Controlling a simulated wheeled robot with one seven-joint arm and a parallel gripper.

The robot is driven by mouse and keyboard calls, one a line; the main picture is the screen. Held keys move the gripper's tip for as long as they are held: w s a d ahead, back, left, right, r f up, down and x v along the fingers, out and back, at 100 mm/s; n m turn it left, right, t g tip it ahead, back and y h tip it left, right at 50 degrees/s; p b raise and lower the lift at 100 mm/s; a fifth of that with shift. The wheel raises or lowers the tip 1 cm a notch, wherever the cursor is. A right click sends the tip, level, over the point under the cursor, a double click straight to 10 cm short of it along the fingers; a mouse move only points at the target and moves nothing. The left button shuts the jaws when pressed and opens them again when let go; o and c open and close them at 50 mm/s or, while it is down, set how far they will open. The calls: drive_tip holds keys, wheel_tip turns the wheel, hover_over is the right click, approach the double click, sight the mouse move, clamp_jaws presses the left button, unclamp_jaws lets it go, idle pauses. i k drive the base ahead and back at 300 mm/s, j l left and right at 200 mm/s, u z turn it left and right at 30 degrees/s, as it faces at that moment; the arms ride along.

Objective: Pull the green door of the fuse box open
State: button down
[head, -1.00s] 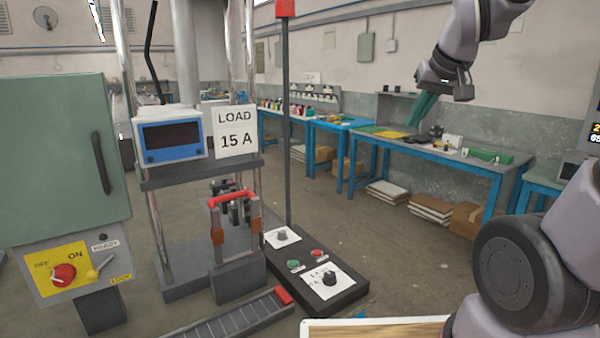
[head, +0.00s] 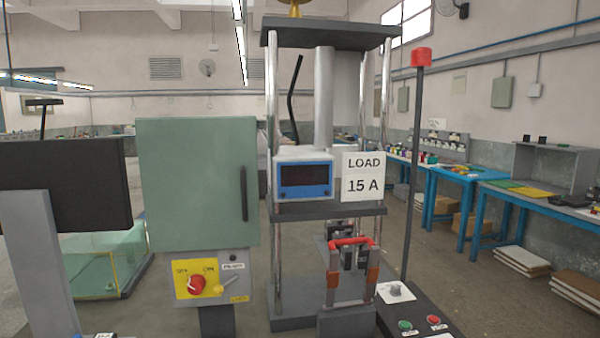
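The fuse box's green door (head: 192,185) is left of the middle in the head view. It looks closed, with a dark vertical handle (head: 244,194) near its right edge.
A press frame with a blue meter (head: 304,178) and a "LOAD 15 A" sign (head: 363,177) stands just right of the box. A black monitor (head: 62,185) stands to the left, with a glass tank (head: 105,262) behind. Blue workbenches (head: 480,225) line the right wall.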

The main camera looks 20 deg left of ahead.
sight(200, 182)
drive_tip(key=u, duration=1.35)
